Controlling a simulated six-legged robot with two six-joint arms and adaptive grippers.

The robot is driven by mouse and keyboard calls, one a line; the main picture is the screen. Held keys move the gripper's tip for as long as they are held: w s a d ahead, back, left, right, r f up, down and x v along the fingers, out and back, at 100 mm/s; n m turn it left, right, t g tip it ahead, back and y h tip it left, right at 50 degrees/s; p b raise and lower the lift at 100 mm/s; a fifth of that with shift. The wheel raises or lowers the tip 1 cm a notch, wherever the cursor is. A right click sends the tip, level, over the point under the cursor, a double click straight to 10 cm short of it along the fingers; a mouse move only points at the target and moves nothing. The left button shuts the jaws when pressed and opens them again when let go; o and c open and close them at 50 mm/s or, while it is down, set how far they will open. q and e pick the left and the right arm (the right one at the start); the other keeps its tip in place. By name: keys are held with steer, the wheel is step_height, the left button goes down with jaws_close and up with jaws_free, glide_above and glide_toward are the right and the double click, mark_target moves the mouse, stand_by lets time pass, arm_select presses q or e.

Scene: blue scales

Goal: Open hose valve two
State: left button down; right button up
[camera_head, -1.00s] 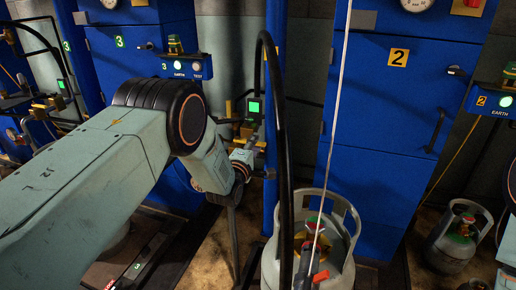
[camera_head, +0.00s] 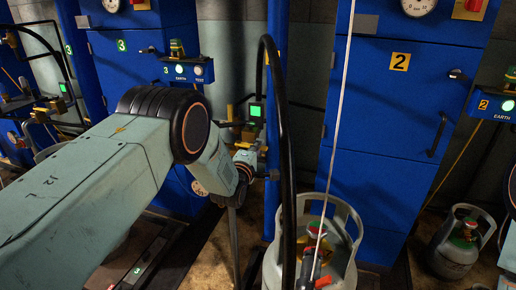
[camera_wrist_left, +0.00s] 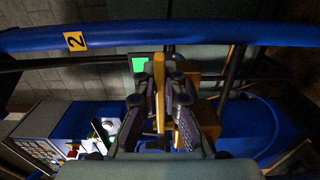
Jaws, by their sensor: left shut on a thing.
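My left gripper (camera_wrist_left: 160,92) is shut on a flat yellow valve lever (camera_wrist_left: 159,72) in the left wrist view. A dark finger lies along each side of the lever. In the head view my left gripper (camera_head: 255,165) is at the valve by the blue post, mostly behind my own forearm and wrist. The black hose (camera_head: 283,130) arches down in front of the post. My right gripper is not in view.
A grey gas cylinder (camera_head: 344,262) stands just right of the hose. The blue cabinet with label 2 (camera_head: 385,120) stands behind it. A small green-lit box (camera_head: 256,110) is above the valve. A second cylinder (camera_head: 455,250) stands at right.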

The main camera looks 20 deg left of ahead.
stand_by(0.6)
arm_select(q)
steer(key=shift+s+m+h, duration=0.2)
steer(key=shift+m+h, duration=0.2)
steer(key=shift+h, duration=0.25)
steer(key=shift+s+m+h, duration=0.2)
steer(key=shift+m+h, duration=0.2)
steer(key=shift+h, duration=0.25)
steer(key=c, duration=1.4)
jaws_free()
steer(key=shift+c, duration=0.2)
steer(key=s+a, duration=0.2)
steer(key=s, duration=1)
